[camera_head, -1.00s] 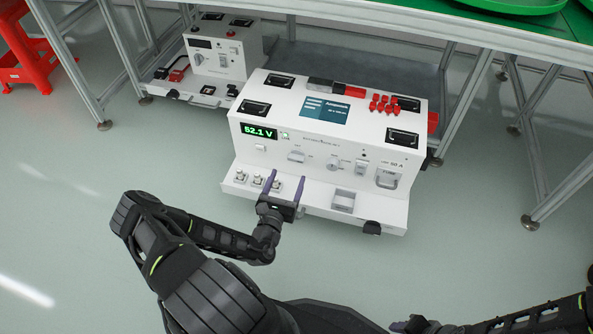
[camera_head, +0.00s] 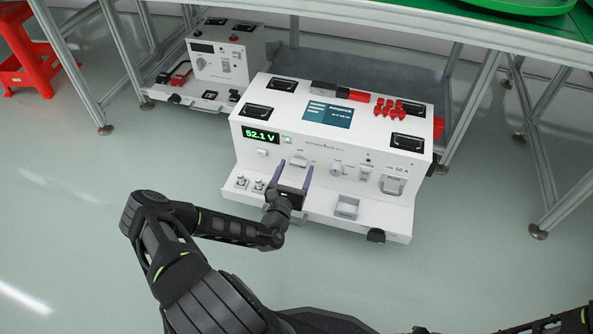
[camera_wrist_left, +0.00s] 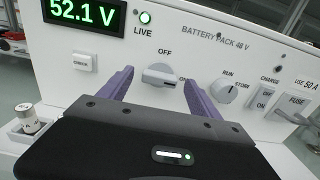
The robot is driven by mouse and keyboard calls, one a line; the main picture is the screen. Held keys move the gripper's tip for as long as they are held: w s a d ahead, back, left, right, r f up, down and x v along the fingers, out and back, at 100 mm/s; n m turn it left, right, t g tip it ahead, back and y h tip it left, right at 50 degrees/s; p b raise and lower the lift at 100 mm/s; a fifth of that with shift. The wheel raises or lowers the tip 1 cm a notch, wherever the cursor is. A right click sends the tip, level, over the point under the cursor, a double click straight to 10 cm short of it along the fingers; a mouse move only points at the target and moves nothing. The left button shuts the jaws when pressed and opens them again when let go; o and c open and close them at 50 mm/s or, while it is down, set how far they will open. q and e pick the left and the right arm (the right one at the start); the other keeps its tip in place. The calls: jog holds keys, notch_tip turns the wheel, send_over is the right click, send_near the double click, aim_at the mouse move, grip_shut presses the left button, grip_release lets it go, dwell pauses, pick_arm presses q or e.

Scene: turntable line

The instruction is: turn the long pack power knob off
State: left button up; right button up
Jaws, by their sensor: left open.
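The long pack (camera_head: 256,150) is a wide white battery box on the floor, its display reading 52.1 V. Its power knob (camera_wrist_left: 160,77) is a light grey bar knob, with OFF printed above it and ON to its right. The bar lies nearly level, with a mark at its right end, towards ON. The knob also shows in the head view (camera_head: 299,161). My left gripper (camera_head: 295,166) is open, its purple fingers pointing at the front panel, one on each side of the knob. Whether they touch it cannot be told. My right gripper is not in view.
A RUN/STORE knob (camera_wrist_left: 229,90), a CHARGE switch (camera_wrist_left: 264,97) and a FUSE holder (camera_wrist_left: 291,107) sit right of the power knob. A smaller white pack (camera_head: 222,70) stands behind left, near the bench legs. The floor in front is clear.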

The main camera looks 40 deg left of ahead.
pick_arm(q)
jog(key=shift+w+a, duration=0.2)
jog(key=shift+w, duration=0.45)
jog(key=c, duration=1.4)
